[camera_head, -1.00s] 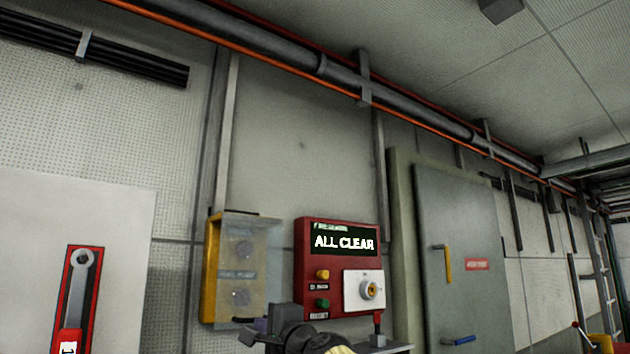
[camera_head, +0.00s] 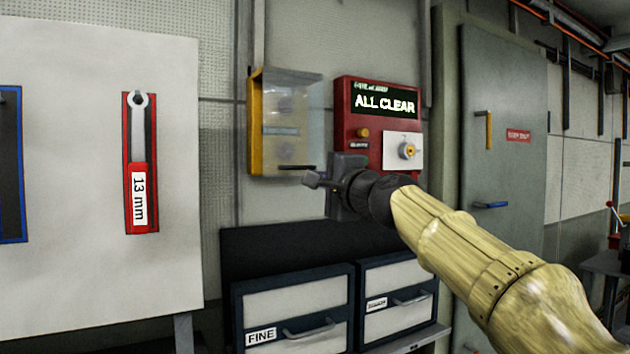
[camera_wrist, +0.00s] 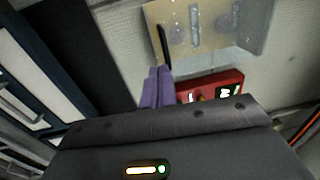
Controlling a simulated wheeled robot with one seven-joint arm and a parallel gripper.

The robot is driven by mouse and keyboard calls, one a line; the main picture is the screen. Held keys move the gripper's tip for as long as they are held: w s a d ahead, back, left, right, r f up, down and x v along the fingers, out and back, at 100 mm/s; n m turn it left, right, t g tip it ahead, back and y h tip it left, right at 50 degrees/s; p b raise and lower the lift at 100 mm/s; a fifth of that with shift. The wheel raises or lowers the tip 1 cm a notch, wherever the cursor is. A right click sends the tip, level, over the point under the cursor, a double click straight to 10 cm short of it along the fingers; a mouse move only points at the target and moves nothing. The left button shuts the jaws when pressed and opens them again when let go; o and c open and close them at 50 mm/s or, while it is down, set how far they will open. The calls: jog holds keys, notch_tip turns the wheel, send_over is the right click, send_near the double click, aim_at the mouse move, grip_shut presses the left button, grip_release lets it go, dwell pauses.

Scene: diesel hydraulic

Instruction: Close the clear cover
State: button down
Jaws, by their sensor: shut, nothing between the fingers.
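The clear cover (camera_head: 308,110) is a see-through panel on a yellow wall box (camera_head: 256,125). It reaches past the box's right side; how far it stands open is hard to tell. A dark bar (camera_head: 296,168) shows at its lower edge. In the wrist view the box (camera_wrist: 185,25) is at the top, with the cover (camera_wrist: 258,25) right of it and the dark bar (camera_wrist: 162,45) below. My gripper (camera_head: 313,180) is just below the cover's lower right. Its purple fingers (camera_wrist: 157,82) are shut and empty, close to the bar; contact cannot be told.
A red "ALL CLEAR" panel (camera_head: 375,85) with a knob (camera_head: 406,151) is right of the box. Labelled drawers (camera_head: 295,305) stand below. A white board (camera_head: 80,130) with a 13 mm wrench (camera_head: 139,165) is at left. A grey door (camera_head: 505,130) is at right.

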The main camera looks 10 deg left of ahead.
jog(key=f+b+v, duration=0.1)
jog(key=b+v, duration=0.3)
jog(key=v, duration=0.4)
jog(key=shift+d, duration=0.2)
jog(key=shift+s, duration=0.1)
